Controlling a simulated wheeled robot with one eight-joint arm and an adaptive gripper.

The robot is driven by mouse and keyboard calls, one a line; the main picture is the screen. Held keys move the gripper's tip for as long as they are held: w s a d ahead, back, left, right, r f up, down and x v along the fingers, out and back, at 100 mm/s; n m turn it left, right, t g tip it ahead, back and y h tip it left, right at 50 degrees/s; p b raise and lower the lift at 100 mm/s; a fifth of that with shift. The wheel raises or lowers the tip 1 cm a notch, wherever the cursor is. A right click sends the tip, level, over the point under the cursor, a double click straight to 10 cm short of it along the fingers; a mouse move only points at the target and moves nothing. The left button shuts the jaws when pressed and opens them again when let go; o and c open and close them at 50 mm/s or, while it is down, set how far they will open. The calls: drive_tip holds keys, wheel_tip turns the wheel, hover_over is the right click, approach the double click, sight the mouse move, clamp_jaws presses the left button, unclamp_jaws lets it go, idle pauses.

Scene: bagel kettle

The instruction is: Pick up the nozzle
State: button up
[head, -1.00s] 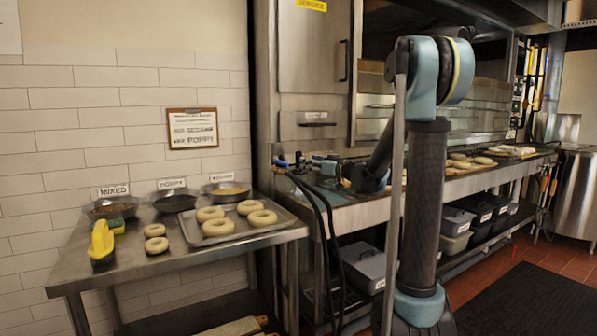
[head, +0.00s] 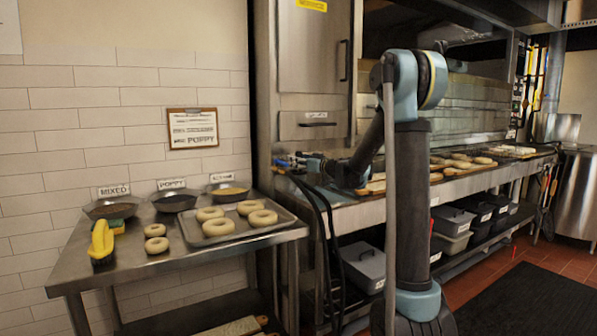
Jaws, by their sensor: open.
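The nozzle (head: 282,164) appears as a small blue fitting at the top of black hoses, at the left end of the steel counter by the oven. My gripper (head: 300,160) is small in the head view, just right of the nozzle and at about the same height in the picture. It is open, with nothing seen held in it. The fingers are too small to make out clearly, and I cannot tell whether they touch the nozzle.
A steel table (head: 150,268) at left bears a tray (head: 215,238) of bagels, several pans and a yellow-handled brush (head: 102,240). Black hoses (head: 327,235) hang down in front of the counter (head: 375,212). Bins (head: 365,265) stand on a shelf below. Bagels lie farther right along the counter.

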clamp_jaws()
drive_tip(key=shift+r, duration=6)
